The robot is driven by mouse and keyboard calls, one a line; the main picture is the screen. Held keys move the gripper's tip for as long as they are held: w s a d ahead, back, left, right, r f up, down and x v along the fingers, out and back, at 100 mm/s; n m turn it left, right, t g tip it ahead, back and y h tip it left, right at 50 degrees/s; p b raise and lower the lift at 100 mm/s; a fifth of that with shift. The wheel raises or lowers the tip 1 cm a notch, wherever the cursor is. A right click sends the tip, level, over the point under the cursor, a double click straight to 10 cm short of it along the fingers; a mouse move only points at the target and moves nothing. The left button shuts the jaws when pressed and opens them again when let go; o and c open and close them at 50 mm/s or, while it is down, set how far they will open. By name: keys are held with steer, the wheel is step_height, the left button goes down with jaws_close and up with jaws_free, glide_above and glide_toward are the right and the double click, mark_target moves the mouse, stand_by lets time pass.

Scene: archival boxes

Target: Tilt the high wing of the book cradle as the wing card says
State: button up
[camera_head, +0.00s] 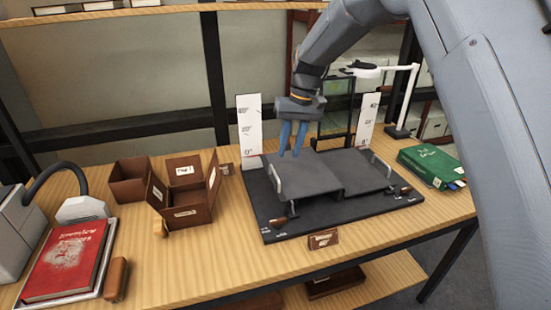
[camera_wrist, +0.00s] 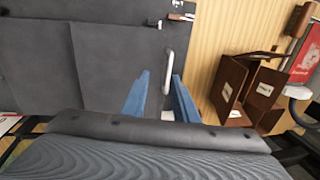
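The book cradle's dark base (camera_head: 400,203) lies on the table with two flat grey wings. The left wing (camera_head: 305,176) sits higher than the right wing (camera_head: 360,178), with a step between them. The left wing has a pale handle (camera_head: 277,179) on its outer edge; the right wing has one too (camera_head: 381,164). My gripper (camera_head: 290,153) is above the cradle's back left, blue fingers down, open and empty. In the wrist view, the left handle (camera_wrist: 168,60) lies just beyond and between the fingertips (camera_wrist: 160,77). A small brown card block (camera_head: 323,240) stands at the front; its text is unreadable.
White angle scales stand behind the cradle at left (camera_head: 249,127) and right (camera_head: 368,120).

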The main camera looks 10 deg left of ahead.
mark_target(275, 173)
steer(key=a+f+p, duration=0.1)
steer(key=f, duration=0.1)
steer(key=a+f+p, duration=0.1)
steer(key=f, duration=0.1)
steer(key=a+f+p, duration=0.1)
steer(key=a+f, duration=0.1)
steer(key=f, duration=0.1)
steer(key=shift+s+f, duration=0.1)
steer(key=shift+s, duration=0.15)
steer(key=shift+d, duration=0.1)
jaws_close()
stand_by(1.3)
